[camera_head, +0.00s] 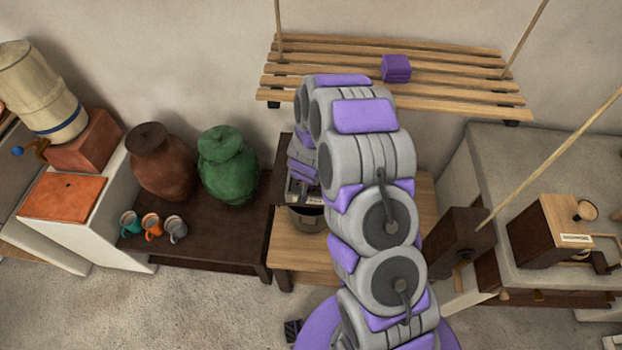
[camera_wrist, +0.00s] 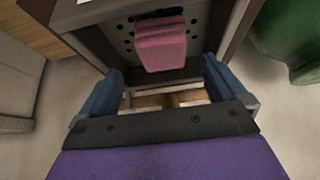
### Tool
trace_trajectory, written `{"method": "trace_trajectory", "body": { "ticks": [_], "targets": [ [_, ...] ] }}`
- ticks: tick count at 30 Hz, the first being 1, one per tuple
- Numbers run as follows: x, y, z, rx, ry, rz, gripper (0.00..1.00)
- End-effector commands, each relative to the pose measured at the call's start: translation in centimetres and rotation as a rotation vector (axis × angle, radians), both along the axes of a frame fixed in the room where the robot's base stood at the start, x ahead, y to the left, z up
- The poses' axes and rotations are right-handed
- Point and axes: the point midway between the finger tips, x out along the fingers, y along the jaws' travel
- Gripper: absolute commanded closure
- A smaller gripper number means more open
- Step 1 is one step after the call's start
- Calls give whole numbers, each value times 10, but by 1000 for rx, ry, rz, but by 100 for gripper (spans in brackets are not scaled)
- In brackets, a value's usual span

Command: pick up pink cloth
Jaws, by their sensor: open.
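The pink cloth (camera_wrist: 160,45) is a folded bundle in the upper middle of the wrist view. It lies against a grey panel with round holes, inside a dark box-like frame (camera_wrist: 228,30). My gripper (camera_wrist: 162,68) is open, with its two blue fingers spread wide to either side below the cloth. Nothing is between the fingers, and I cannot tell how far they are from the cloth. In the head view my arm hides the cloth and most of the gripper.
A dark low table (camera_head: 215,225) on the left holds a brown jar (camera_head: 160,165), a green jar (camera_head: 228,165) and several mugs. A pot (camera_head: 308,218) stands below my wrist.

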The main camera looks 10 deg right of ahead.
Motion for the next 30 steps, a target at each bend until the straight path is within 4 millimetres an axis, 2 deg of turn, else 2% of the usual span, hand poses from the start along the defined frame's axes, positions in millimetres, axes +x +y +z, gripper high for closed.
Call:
{"method": "trace_trajectory", "body": {
  "ticks": [1,6,14,30],
  "targets": [
    [4,-1,-9,-2,2,0,2],
    [16,-1,-29,-7,0,0,2],
    [19,-2,-32,-7,-1,1,2],
    [19,-2,-32,-7,0,1,53]
  ]
}}
